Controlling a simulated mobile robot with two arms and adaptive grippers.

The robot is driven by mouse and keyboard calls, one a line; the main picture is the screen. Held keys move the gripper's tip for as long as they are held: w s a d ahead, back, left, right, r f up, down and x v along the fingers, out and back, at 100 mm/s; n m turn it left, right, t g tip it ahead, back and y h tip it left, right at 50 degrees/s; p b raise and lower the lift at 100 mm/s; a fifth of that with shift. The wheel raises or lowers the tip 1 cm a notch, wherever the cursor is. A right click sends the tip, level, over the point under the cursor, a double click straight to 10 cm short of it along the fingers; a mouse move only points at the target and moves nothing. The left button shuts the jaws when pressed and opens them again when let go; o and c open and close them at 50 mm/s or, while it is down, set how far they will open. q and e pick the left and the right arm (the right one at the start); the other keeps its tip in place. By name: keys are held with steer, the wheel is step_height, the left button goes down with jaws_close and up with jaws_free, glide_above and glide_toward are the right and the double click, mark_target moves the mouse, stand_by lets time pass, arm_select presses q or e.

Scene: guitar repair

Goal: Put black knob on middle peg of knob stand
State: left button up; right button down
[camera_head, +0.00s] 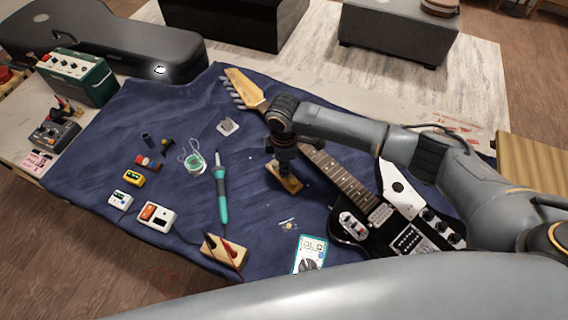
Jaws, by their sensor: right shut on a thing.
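The knob stand (294,186) is a small wooden block on the blue cloth, left of the guitar's neck. My right gripper (284,168) points down directly over the stand, with its fingertips at or just above it. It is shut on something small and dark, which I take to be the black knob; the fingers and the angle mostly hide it. The pegs are hidden too, so I cannot tell whether the knob is around the middle peg. My left gripper is not in view.
The black electric guitar (350,232) lies right of the stand, under my right arm. Bare blue cloth (262,215) is below the stand.

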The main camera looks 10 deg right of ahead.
steer(key=shift+f, duration=0.55)
stand_by(0.6)
steer(key=c, duration=0.7)
jaws_free()
steer(key=shift+o, duration=0.2)
steer(key=shift+r, duration=0.15)
steer(key=shift+r+p, duration=3.45)
steer(key=shift+p, duration=0.35)
steer(key=shift+f, duration=0.1)
